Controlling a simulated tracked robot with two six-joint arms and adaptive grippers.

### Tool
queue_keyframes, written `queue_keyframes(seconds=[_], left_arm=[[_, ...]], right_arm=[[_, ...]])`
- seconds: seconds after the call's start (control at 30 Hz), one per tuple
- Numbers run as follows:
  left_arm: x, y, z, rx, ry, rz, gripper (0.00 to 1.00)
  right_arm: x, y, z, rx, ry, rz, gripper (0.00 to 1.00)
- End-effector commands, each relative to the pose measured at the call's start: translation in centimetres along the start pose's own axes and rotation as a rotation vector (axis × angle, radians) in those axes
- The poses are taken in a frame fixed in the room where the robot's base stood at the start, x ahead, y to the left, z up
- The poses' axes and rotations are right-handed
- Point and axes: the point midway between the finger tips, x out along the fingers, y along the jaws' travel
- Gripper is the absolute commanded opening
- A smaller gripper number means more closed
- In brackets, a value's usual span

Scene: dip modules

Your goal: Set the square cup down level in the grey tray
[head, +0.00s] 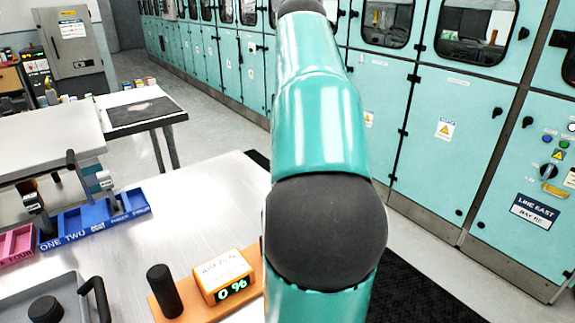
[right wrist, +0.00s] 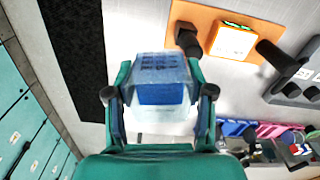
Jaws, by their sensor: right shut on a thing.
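A clear, square cup (right wrist: 160,70) with blue contents and dark markings shows in the right wrist view. My right gripper (right wrist: 162,98) is shut on it, with one finger on each side. I cannot tell whether the cup is level. In the head view the gripper and cup are out of sight; only my right arm shows. A grey tray (head: 72,287) with a black handle and a round black knob sits at the lower left of the head view, cut off by the frame edge. My left gripper is not in view.
Bare metal table (head: 190,205) lies between. Teal cabinets (head: 440,150) line the back.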

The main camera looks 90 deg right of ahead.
Motion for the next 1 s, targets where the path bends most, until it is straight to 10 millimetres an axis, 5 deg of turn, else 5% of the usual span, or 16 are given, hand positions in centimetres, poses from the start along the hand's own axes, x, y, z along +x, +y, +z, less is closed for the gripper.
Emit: queue_keyframes(seconds=[0.37,1.0], left_arm=[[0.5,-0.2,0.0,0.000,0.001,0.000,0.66],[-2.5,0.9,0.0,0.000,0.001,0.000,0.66]], right_arm=[[-0.1,-4.6,-1.0,0.029,0.003,-0.002,0.24],[-0.3,-11.9,-2.6,0.095,0.000,-0.002,0.24]])
